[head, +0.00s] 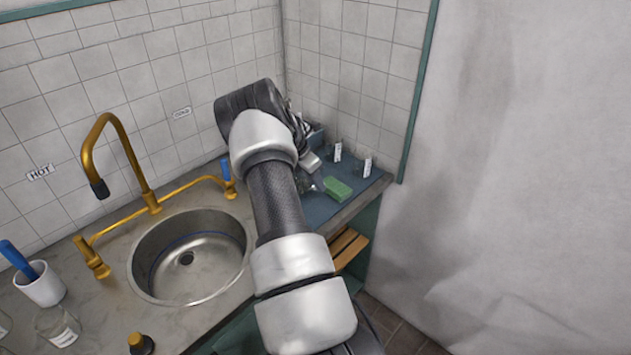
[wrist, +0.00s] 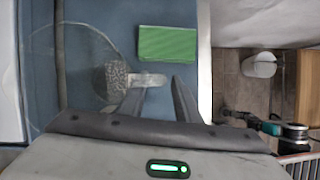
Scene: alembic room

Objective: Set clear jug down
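The clear jug (wrist: 92,40) shows in the wrist view as a faint round outline over the blue mat (wrist: 222,12), at upper left. A pale handle-like piece (wrist: 150,80) reaches from its right side toward my gripper (wrist: 157,92). My gripper's two dark fingers are apart, with blue mat visible between them. The pale piece lies at or just beyond the fingertips; I see no clear grip on it. A grey speckled patch (wrist: 112,80) shows at the jug's lower right. In the head view my arm hides most of the gripper and the jug cannot be made out.
A green sponge (head: 337,188) lies on the mat beside the gripper, also in the wrist view (wrist: 167,43). Labelled clear glass vessels (head: 364,165) (head: 337,152) stand behind it near the tiled wall. The steel sink (head: 190,258) and brass tap (head: 104,150) are at left.

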